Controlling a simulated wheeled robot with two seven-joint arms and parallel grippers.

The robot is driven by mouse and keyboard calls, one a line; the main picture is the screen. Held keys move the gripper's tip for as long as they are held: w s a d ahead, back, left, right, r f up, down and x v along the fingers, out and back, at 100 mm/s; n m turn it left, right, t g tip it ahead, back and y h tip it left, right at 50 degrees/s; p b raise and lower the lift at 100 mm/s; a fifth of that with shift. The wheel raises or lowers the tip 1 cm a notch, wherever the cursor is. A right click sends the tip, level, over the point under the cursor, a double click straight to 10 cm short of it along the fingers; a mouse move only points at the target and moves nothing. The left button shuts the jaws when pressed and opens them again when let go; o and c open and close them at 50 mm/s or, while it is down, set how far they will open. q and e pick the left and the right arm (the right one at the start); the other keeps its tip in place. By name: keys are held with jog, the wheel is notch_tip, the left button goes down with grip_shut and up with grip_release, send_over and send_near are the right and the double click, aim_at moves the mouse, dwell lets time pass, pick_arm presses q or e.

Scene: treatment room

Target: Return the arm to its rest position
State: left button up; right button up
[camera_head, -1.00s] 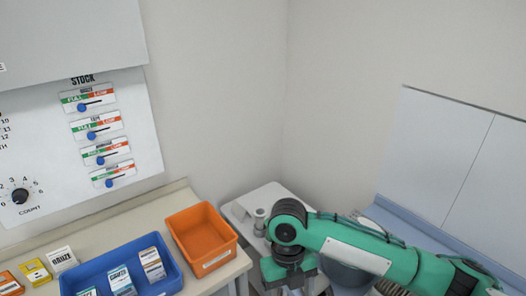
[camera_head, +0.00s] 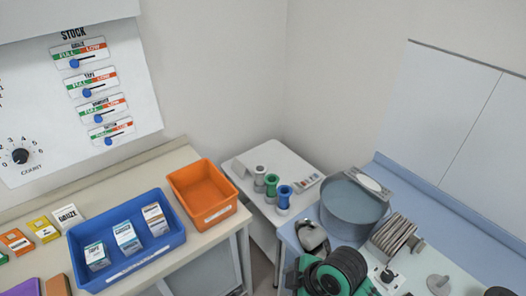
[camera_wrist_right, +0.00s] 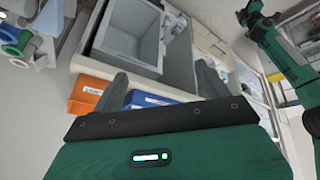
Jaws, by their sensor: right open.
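My right arm (camera_head: 335,272) shows in the head view only as green and black links at the bottom edge, over the blue counter; its gripper is outside that view. In the right wrist view my right gripper (camera_wrist_right: 160,82) has its two dark fingers apart with nothing held between them. The blue bin (camera_wrist_right: 145,97) and orange bin (camera_wrist_right: 88,92) appear behind the fingers, apart from them. Another green arm of mine (camera_wrist_right: 283,55) is at the right of the wrist view; its dark end is too small to read.
The blue bin (camera_head: 112,273) holds several boxes beside the orange bin (camera_head: 203,192) on the left counter. Spools (camera_head: 271,185) stand on a white corner stand (camera_head: 287,160). A round basin (camera_head: 352,212) and a plate rack (camera_head: 394,238) occupy the blue counter (camera_head: 440,225).

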jog(key=s+d+f+m+t+h, duration=0.1)
jog(key=s+d+f+m+h, duration=0.2)
jog(key=s+d+m, duration=0.35)
jog(key=s+d+f+m+h, duration=0.2)
jog(key=s+d+f+m, duration=0.1)
jog(key=d+m, duration=0.65)
notch_tip(320, 180, down, 37)
jog(key=s+n+b, duration=0.1)
jog(key=n+b, duration=0.1)
jog(key=b, duration=0.4)
jog(key=s+d+f+g+b, duration=0.1)
jog(key=s+d+f+b, duration=0.1)
jog(key=s+f, duration=0.7)
jog(key=s+d+f+g+b, duration=0.1)
jog(key=s+d+f+b, duration=0.1)
jog(key=s+f, duration=0.7)
notch_tip(320, 180, down, 4)
jog(key=shift+s+f, duration=0.15)
jog(key=shift+s, duration=0.15)
jog(key=shift+d, duration=0.1)
